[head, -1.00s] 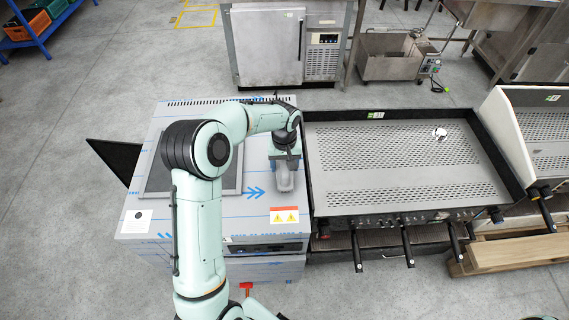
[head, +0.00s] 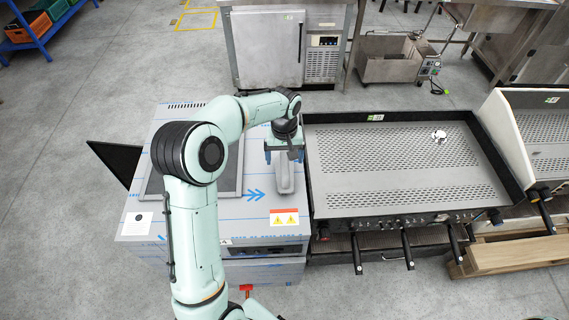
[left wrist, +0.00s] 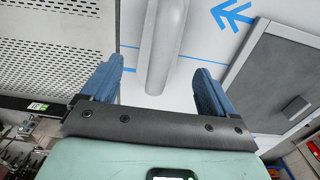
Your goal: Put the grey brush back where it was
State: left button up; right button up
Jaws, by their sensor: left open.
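The grey brush (head: 284,178) lies on the film-covered top of the steel appliance (head: 220,228), right of its dark square panel. In the left wrist view the brush (left wrist: 165,40) is a long grey shape running between my fingers. My left gripper (head: 284,152) is open, above the far part of the brush and pointing down. In the left wrist view its two blue fingers (left wrist: 158,82) stand wide apart, with clear gaps to the brush on both sides. The gripper hides the brush's far end in the head view. My right gripper is not in view.
A black-rimmed griddle (head: 400,170) with perforated plates stands close on the right, its handles sticking out in front. Blue arrows (head: 255,195) and a warning label (head: 284,218) mark the appliance top. A steel cabinet (head: 268,50) stands behind. Open floor lies to the left.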

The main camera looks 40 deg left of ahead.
pick_arm(q)
notch_tip(320, 180, up, 7)
jog(key=shift+f, duration=0.15)
dwell(0.6)
